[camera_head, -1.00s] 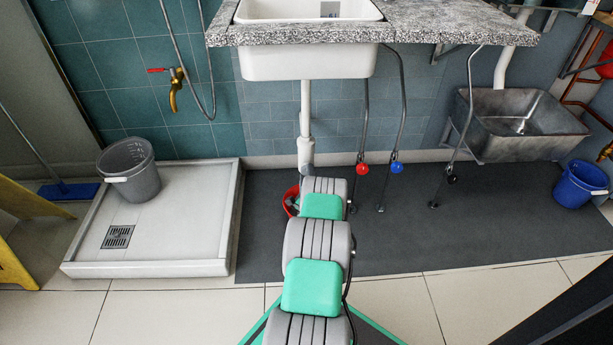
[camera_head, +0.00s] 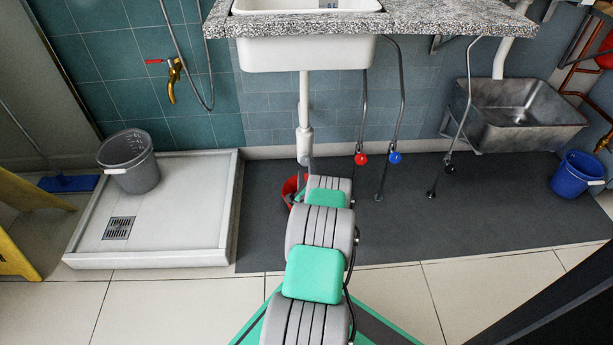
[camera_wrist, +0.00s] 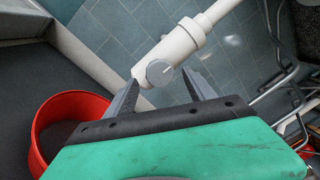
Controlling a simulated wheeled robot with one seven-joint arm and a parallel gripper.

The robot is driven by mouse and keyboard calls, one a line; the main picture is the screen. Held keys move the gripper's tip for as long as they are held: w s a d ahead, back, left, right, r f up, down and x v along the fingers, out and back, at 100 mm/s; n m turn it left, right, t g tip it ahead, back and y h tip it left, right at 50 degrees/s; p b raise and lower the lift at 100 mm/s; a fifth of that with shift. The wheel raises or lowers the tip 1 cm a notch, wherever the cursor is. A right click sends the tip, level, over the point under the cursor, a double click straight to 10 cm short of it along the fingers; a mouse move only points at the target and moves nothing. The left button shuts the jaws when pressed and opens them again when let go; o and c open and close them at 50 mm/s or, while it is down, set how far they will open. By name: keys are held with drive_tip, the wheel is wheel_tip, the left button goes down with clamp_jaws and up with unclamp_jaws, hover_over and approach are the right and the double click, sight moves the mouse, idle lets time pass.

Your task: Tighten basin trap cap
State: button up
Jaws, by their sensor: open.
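The white basin trap (camera_head: 304,135) hangs below the white basin (camera_head: 306,54) in the head view. In the wrist view the trap (camera_wrist: 177,42) runs diagonally at the top, with a round grey cap (camera_wrist: 159,72) facing me. My gripper (camera_wrist: 162,92) is open, with one dark finger to each side of the cap in the picture. The fingers appear apart from it; the exact depth gap is hard to judge. In the head view my arm hides most of the gripper, and the cap does not show clearly.
A red bucket (camera_head: 290,188) stands on the dark mat (camera_head: 440,225) below the trap; it also shows in the wrist view (camera_wrist: 42,128). Supply hoses with red (camera_head: 361,159) and blue (camera_head: 395,157) valve knobs hang right of the trap. A granite counter (camera_head: 455,20) overhangs.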

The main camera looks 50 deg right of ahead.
drive_tip(key=shift+p+v, duration=0.85)
drive_tip(key=shift+v, duration=1.65)
